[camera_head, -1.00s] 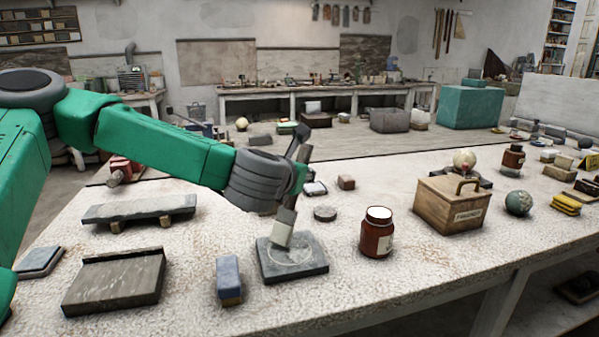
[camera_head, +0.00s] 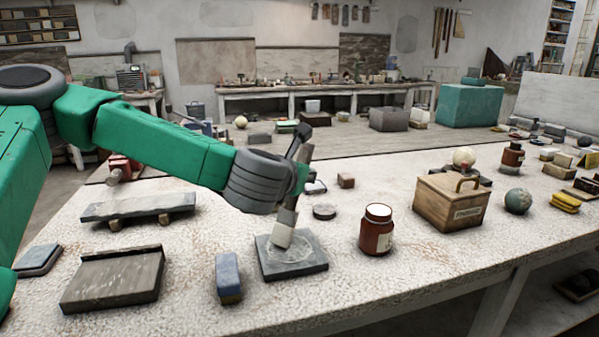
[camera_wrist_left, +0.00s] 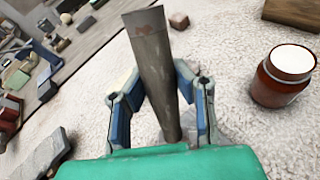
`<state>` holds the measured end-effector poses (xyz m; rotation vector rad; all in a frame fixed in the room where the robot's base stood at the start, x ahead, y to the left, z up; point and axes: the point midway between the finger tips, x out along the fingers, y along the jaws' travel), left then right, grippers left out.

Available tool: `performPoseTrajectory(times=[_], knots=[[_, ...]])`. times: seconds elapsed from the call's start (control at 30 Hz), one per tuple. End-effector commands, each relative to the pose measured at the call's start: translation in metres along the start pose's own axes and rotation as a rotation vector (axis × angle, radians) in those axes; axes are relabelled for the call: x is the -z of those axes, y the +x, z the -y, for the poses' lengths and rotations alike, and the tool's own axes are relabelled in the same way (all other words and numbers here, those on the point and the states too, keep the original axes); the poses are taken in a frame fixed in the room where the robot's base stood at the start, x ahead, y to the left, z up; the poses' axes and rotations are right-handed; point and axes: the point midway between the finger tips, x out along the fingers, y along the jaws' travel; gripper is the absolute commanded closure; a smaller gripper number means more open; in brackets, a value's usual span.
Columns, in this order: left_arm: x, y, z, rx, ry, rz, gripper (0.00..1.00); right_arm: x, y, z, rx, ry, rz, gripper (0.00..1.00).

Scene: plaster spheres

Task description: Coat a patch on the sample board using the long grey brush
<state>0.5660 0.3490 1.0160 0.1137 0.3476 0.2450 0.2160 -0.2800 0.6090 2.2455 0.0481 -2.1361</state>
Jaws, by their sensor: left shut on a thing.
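My left gripper (camera_head: 299,178) is shut on the long grey brush (camera_head: 288,217), partly hidden by the wrist. The brush stands tilted, its pale head (camera_head: 283,237) down at a dark square slab (camera_head: 307,268) with a pale whitish patch on top. The head seems to touch the slab; exact contact is hard to tell. In the left wrist view the grey shaft (camera_wrist_left: 155,60) runs between the blue-grey fingers (camera_wrist_left: 160,88). The slab is hidden there. I cannot tell for certain which slab is the sample board. My right gripper is not in view.
A brown jar (camera_head: 376,232) stands right of the slab, a blue-grey block (camera_head: 228,277) left of it. A dark ledged slab (camera_head: 113,281) and a raised board (camera_head: 138,206) lie further left. A wooden box (camera_head: 450,206) stands right. The table's front right is clear.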

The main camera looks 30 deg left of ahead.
Motion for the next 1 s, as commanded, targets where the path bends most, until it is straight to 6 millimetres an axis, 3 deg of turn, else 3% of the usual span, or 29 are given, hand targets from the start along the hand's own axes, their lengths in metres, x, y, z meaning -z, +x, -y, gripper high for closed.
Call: performPoseTrajectory(times=[0.37,1.0], knots=[[0.002,-0.008,0.006,0.0,0.0,0.001,1.0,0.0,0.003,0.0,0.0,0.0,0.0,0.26],[-0.003,0.017,-0.013,-0.002,-0.001,0.0,1.0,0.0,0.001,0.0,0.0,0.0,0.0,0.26]])
